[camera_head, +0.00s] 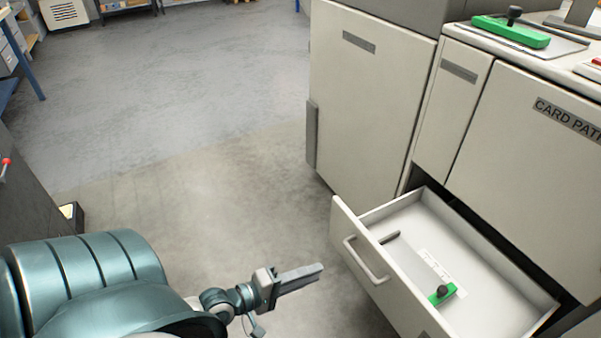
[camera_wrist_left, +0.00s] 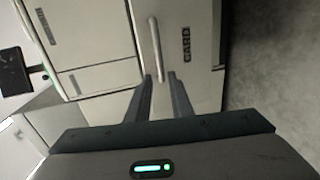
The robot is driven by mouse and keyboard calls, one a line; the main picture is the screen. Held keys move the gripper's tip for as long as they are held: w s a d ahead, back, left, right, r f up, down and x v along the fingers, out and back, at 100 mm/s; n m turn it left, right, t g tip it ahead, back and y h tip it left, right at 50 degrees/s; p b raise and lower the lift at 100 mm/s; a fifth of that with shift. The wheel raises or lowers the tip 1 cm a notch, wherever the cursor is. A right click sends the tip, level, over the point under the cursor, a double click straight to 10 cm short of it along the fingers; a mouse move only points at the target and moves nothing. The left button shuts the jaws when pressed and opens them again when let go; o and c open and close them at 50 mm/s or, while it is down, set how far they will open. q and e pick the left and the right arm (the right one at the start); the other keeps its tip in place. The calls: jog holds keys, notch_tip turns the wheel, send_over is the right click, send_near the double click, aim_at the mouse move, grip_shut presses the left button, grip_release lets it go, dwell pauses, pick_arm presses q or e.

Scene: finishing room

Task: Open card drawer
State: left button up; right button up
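The card drawer (camera_head: 440,212) is pulled out from the pale cabinet, its inside showing in the head view. Its bar handle (camera_head: 365,262) is on the front panel. In the left wrist view the handle (camera_wrist_left: 155,48) stands just beyond my fingertips, beside a "CARD" label (camera_wrist_left: 186,44). My left gripper (camera_head: 318,268) is left of the handle, apart from it in the head view. My right gripper is in neither view.
A green-handled piece (camera_head: 442,293) lies inside the drawer. Another green-handled piece (camera_head: 511,31) lies on the cabinet top. A closed "CARD PATH" panel (camera_head: 535,170) is above the drawer. The floor (camera_head: 190,120) left of the cabinet is clear. A dark unit (camera_head: 32,190) stands at the left edge.

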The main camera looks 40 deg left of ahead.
pick_arm(q)
jog(key=shift+v, duration=1.2)
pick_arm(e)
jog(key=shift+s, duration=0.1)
